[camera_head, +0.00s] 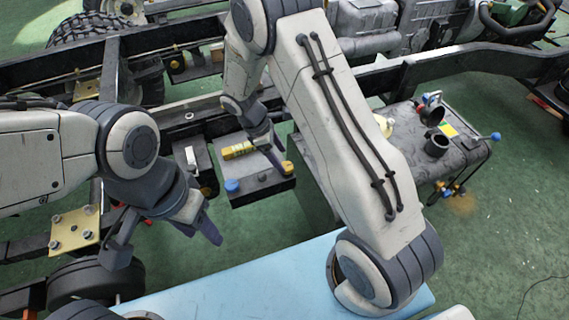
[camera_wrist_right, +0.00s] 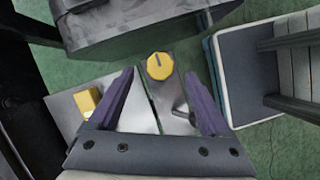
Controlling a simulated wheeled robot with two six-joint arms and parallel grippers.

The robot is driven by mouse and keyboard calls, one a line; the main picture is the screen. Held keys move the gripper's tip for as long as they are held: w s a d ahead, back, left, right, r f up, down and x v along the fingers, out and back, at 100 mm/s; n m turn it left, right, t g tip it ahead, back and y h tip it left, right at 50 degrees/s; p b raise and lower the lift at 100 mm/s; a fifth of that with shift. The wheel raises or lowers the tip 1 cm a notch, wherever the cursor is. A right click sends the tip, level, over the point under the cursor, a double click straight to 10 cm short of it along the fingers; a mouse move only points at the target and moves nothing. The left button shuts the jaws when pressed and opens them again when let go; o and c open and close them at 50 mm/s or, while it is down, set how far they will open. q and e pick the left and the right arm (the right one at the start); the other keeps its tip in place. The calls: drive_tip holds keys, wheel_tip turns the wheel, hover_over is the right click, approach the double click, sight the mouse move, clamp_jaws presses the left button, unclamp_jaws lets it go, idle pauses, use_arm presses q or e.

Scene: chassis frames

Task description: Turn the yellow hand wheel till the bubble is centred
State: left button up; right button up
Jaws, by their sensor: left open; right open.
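The yellow hand wheel (camera_wrist_right: 160,66) is a round knob with a dark line on its face. In the right wrist view it lies between and beyond my right gripper's fingertips (camera_wrist_right: 162,75), which stand apart with nothing between them. In the head view my right gripper (camera_head: 272,151) is low over the grey plate, and a bit of the wheel (camera_head: 287,167) shows beside it. A yellow tube (camera_head: 238,150), perhaps the level, lies on the plate; its bubble is too small to see. My left gripper (camera_head: 166,242) is open and empty, left of the plate.
A blue knob (camera_head: 232,186) sits on the plate's near left corner. A dark chassis rail (camera_head: 190,117) runs behind. A grey cart (camera_head: 464,150) with a black cup (camera_head: 437,144) stands to the right. A light blue surface (camera_head: 230,293) lies in front.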

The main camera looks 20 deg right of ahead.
sight(287, 166)
drive_tip(key=shift+x, duration=2)
clamp_jaws()
drive_tip(key=shift+r+m, duration=0.1)
drive_tip(key=shift+m, duration=0.2)
